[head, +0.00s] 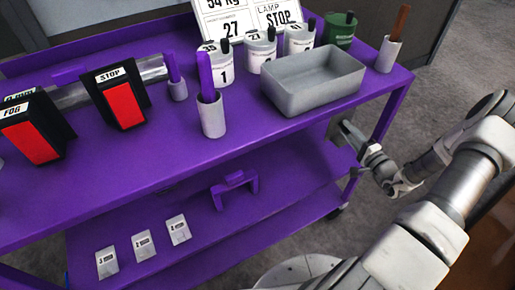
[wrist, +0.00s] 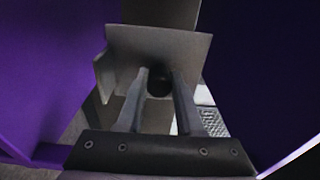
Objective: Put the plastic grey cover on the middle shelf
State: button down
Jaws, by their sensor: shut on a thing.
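My gripper (wrist: 160,78) is shut on a grey cover (wrist: 135,45). In the wrist view the cover is a bent grey plate with a dark round knob or hole between the fingertips. In the head view my gripper (head: 356,138) is at the right end of the purple cart, below the top shelf's edge and above the shelf below. The cover is mostly hidden there. The shelf below the top (head: 290,200) is purple and looks like the middle shelf. It holds a purple bracket (head: 235,188) and three grey cards (head: 143,246).
The top shelf (head: 165,160) carries an open grey bin (head: 312,80), a grey cup (head: 211,117), several numbered canisters and red-fronted STOP (head: 124,104) and FOG (head: 30,141) boxes. The right part of the lower shelf is clear. Purple panels flank my gripper in the wrist view.

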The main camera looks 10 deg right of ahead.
jog(key=shift+w+a+f+b, duration=0.35)
jog(key=shift+a+f+b, duration=0.55)
jog(key=shift+a+f, duration=0.95)
jog(key=shift+w+a+f+b, duration=0.3)
jog(key=shift+a+f+b, duration=0.55)
jog(key=shift+a+f, duration=1.05)
jog(key=shift+w+a+f+b, duration=0.35)
jog(key=shift+a+f+b, duration=0.55)
jog(key=shift+a+f, duration=0.95)
jog(key=shift+a, duration=0.15)
jog(key=shift+f, duration=0.1)
jog(key=c, duration=0.6)
grip_release()
jog(key=shift+o, duration=0.2)
jog(key=shift+r, duration=0.2)
jog(key=p+v, duration=0.2)
jog(key=v, duration=1)
jog(key=shift+p, duration=0.4)
